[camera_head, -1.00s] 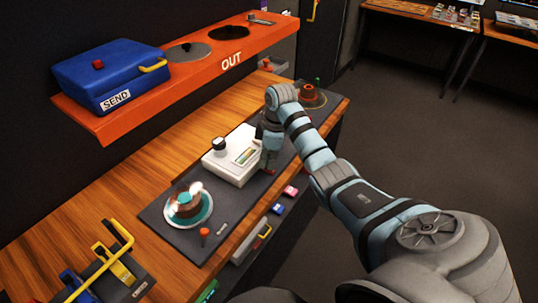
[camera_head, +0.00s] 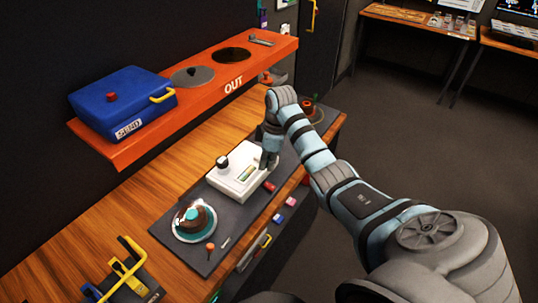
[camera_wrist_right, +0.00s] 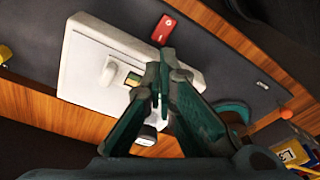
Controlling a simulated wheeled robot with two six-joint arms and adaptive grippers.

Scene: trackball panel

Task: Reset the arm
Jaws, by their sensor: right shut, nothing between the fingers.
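My right arm reaches in from the lower right in the head view. Its right gripper (camera_head: 268,163) points down beside the right end of a white panel box (camera_head: 228,181) with a dark knob (camera_head: 222,161). In the wrist view the right gripper (camera_wrist_right: 160,92) is shut and empty, its fingertips over the white box (camera_wrist_right: 85,75). Whether they touch it I cannot tell. A trackball in a round dish (camera_head: 194,220) sits on the dark mat (camera_head: 190,257), left of the box. My left gripper is not in view.
An orange shelf marked OUT (camera_head: 245,72) holds a blue SEND box (camera_head: 122,101). Yellow-handled items (camera_head: 125,272) stand at lower left. Small coloured blocks (camera_head: 291,201) line the bench front. A red-brown round piece (camera_head: 306,109) stands behind the gripper.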

